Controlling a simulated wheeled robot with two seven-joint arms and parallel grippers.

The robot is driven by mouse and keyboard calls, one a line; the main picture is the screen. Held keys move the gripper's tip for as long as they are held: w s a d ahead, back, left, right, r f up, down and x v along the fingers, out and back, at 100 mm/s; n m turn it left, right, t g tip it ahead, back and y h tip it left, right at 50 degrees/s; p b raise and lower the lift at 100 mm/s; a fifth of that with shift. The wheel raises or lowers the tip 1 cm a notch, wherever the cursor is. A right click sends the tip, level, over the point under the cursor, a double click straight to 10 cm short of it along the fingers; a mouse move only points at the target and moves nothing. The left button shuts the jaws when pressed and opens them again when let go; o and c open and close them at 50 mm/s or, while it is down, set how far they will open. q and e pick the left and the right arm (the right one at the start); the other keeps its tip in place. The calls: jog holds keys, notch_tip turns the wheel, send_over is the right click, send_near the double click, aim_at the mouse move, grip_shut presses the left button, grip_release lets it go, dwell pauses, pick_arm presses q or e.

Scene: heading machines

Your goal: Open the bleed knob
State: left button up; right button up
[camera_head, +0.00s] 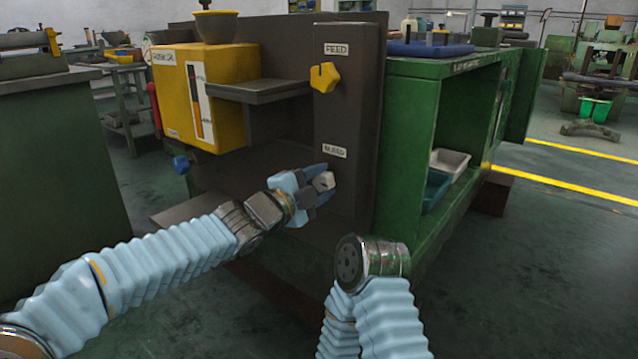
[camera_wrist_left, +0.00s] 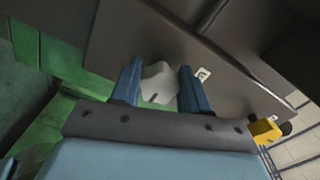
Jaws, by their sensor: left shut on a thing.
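The bleed knob (camera_head: 325,181) is a pale grey-white knob on the dark upright panel, below the label "BLEED" (camera_head: 334,151). My left gripper (camera_head: 318,183) is at the knob, its blue fingers on either side of it, shut on it. In the left wrist view the knob (camera_wrist_left: 159,83) sits between the two blue fingers (camera_wrist_left: 160,88). A small dark slot shows on its face. Part of the knob is hidden by the fingers in the head view. My right arm shows at the lower middle, but its gripper is not in view.
A yellow feed knob (camera_head: 324,77) sits higher on the same panel (camera_head: 347,110). A yellow oil box (camera_head: 205,95) and a grey shelf (camera_head: 258,90) stand left of it. A green cabinet (camera_head: 402,150) with trays is to the right. A blue knob (camera_head: 181,164) is at lower left.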

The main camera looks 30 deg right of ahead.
pick_arm(q)
jog(key=o, duration=1.1)
jog(key=shift+c, duration=0.2)
jog(key=v, duration=1.4)
jog(key=shift+d+f, duration=0.1)
